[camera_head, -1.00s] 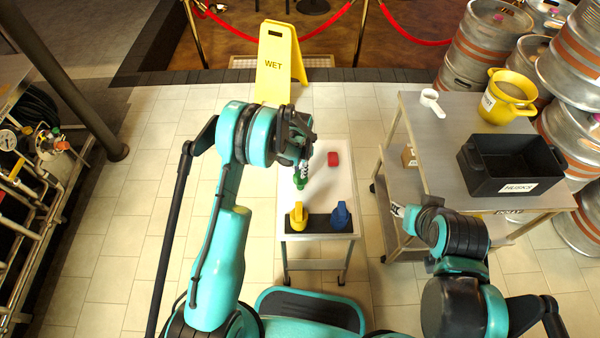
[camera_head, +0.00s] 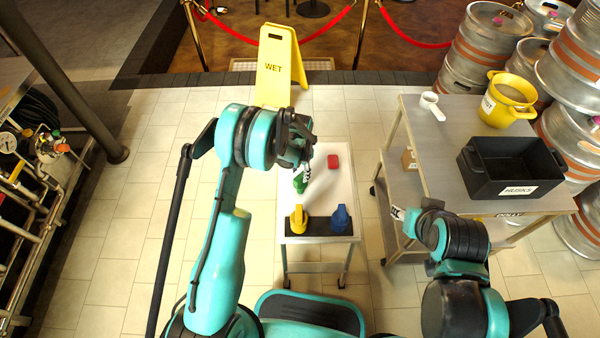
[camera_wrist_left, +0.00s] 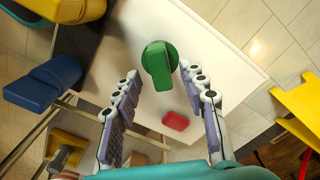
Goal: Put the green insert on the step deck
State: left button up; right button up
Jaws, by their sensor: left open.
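The green insert (camera_head: 299,184) stands on the white-topped table, partly hidden by my left gripper in the head view. In the left wrist view the green insert (camera_wrist_left: 159,66) shows a round base and a bar-shaped grip. My left gripper (camera_head: 304,170) is open above it. In the wrist view its fingertips (camera_wrist_left: 160,74) lie either side of the grip, with gaps. A dark deck (camera_head: 318,224) at the table's near end bears a yellow piece (camera_head: 298,218) and a blue piece (camera_head: 340,217); I cannot tell if it is the step deck. My right gripper (camera_head: 398,212) is small and unclear beside the steel cart.
A red block (camera_head: 333,160) lies on the white table (camera_head: 338,185), right of the green insert. The steel cart (camera_head: 440,160) at right carries a black bin (camera_head: 510,170), a yellow pot (camera_head: 507,98) and a white scoop (camera_head: 431,103). A yellow wet-floor sign (camera_head: 273,68) stands behind.

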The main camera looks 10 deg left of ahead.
pick_arm(q)
jog(key=s+a+r+n+t+p, duration=0.1)
jog(key=s+r+n+p, duration=0.2)
jog(key=r, duration=1.8)
jog(key=s+a+r+t, duration=0.2)
jog(key=s+r, duration=0.5)
jog(key=r, duration=0.2)
jog(key=s+a+r+n+t, duration=0.1)
jog(key=s+n+t, duration=0.1)
jog(key=s, duration=0.6)
jog(key=s+a+r+n+t, duration=0.1)
jog(key=s+r+t, duration=0.1)
jog(key=s, duration=0.5)
jog(key=shift+s+a+r+n, duration=0.2)
jog(key=shift+s+r+n, duration=0.05)
jog(key=shift+s+n, duration=0.15)
